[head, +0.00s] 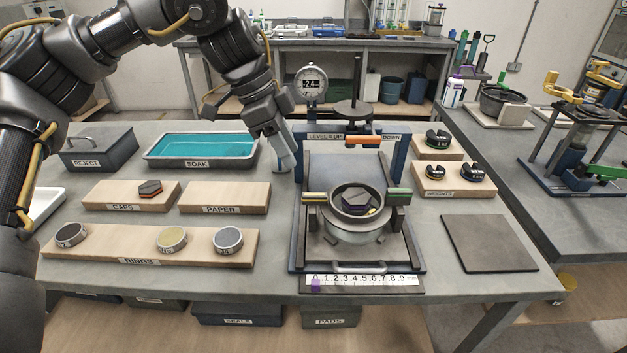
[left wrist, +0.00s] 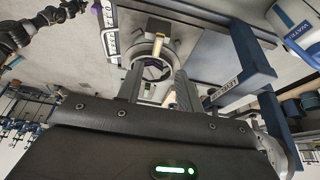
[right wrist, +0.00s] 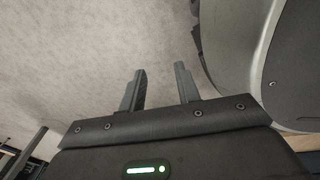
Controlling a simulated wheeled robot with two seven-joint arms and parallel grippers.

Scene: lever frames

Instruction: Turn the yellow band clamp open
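The yellow band clamp (head: 315,197) is a short yellow bar on the left side of the round ring fixture (head: 356,211). It points left, over the fixture's left edge. In the left wrist view a pale yellow bar (left wrist: 158,46) lies beside the round fixture, ahead of the fingers. My left gripper (head: 284,166) points down behind and left of the clamp, apart from it. In the left wrist view its fingers (left wrist: 158,88) are spread, with nothing held. My right gripper (right wrist: 161,88) is open and empty over bare floor. It is outside the head view.
A green clamp (head: 398,191) sits on the fixture's right side. A blue gate with a press (head: 353,108) and dial gauge (head: 311,82) stands behind. The SOAK tray (head: 200,162), PAPER block (head: 224,198) and RINGS board (head: 150,262) lie left. A dark pad (head: 489,243) lies right.

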